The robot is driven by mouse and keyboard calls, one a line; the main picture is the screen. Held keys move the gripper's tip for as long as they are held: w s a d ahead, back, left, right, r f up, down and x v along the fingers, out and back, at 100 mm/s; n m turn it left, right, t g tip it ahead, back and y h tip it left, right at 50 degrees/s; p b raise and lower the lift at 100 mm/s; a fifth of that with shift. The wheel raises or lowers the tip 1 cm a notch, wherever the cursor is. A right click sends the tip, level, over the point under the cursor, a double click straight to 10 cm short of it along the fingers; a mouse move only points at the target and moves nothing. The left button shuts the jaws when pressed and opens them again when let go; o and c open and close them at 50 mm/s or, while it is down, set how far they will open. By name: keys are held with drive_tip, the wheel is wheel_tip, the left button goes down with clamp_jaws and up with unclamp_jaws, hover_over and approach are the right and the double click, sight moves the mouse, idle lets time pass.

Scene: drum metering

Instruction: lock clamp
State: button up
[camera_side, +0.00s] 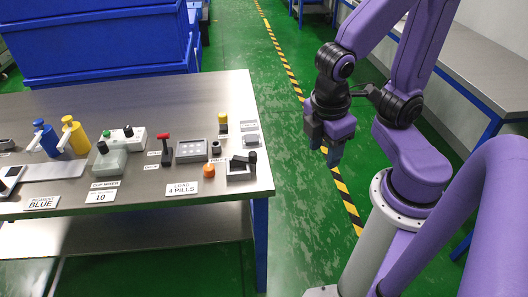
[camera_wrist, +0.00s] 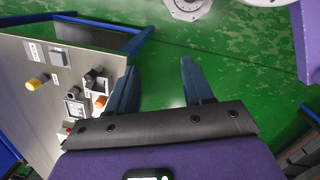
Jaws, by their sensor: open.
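A small fixture with a black lever (camera_side: 243,161) sits near the right edge of the steel table. It looks like the clamp, but it is too small to tell whether it is locked. In the wrist view its black parts (camera_wrist: 94,76) show left of my fingers. An orange knob (camera_side: 209,171) stands beside it; it also shows in the wrist view (camera_wrist: 101,102). My gripper (camera_side: 327,150) hangs over the floor to the right of the table, apart from the fixture. In the wrist view my gripper (camera_wrist: 158,68) is open, with only green floor between its fingers.
The table (camera_side: 225,100) also bears a red-topped lever (camera_side: 164,148), a grey tray (camera_side: 190,151), a yellow knob (camera_side: 223,121), a cup mixer (camera_side: 110,160) and blue and yellow pumps. Blue bins (camera_side: 100,45) stand behind. Green floor lies open between table and arm.

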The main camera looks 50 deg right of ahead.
drive_tip(key=w+a+f+n+t+h, duration=0.3)
drive_tip(key=w+a+f+n+h, duration=0.2)
drive_tip(key=w+f+h, duration=0.35)
drive_tip(key=n+t+h, duration=0.4)
drive_tip(key=n+t, duration=0.3)
drive_tip(key=t, duration=0.1)
approach(253, 157)
drive_tip(key=x, duration=1.1)
drive_tip(key=shift+w+f, duration=0.1)
